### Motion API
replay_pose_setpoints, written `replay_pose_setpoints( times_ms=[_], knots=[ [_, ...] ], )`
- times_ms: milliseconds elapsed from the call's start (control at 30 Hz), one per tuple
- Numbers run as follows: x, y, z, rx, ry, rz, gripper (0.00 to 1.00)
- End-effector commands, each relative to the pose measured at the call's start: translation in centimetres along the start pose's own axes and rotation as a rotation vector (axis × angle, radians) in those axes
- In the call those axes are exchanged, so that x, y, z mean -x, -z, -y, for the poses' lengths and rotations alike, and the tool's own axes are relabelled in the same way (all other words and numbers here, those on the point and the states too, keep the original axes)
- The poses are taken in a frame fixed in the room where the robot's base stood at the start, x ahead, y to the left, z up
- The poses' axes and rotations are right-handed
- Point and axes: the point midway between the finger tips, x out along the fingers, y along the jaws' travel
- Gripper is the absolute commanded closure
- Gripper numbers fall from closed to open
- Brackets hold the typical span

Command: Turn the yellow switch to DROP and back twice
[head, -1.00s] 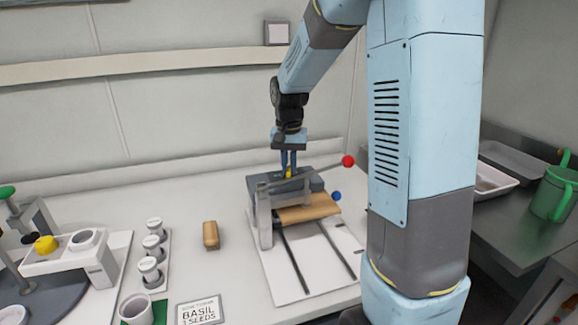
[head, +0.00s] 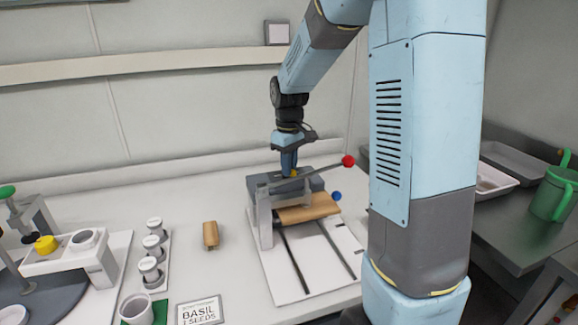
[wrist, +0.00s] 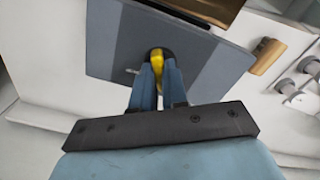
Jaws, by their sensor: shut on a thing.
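The yellow switch (wrist: 157,56) sits on top of a grey box (head: 317,184), which also shows in the wrist view (wrist: 110,40). My gripper (head: 289,172) reaches down onto the box from above. In the wrist view my gripper (wrist: 158,75) is shut on the yellow switch, with one blue finger on each side of it. The switch is mostly hidden by the fingers, and no DROP marking can be read in either view.
A lever with a red ball (head: 348,161) rises beside the box, and a blue ball (head: 336,196) is below it. A wooden block (head: 210,235) lies on the white table to the left. Several lidded jars (head: 154,243) stand farther left.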

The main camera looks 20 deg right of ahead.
Motion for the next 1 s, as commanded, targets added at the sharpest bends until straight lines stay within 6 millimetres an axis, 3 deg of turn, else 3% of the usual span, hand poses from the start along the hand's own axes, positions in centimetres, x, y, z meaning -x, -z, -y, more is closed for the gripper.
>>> replay_pose_setpoints(
  times_ms=[433,1000],
  knots=[
    [0.07,0.05,-0.08,0.231,-0.002,-0.002,1.00],
    [0.08,0.06,-0.09,0.268,-0.003,-0.002,1.00]
  ],
)
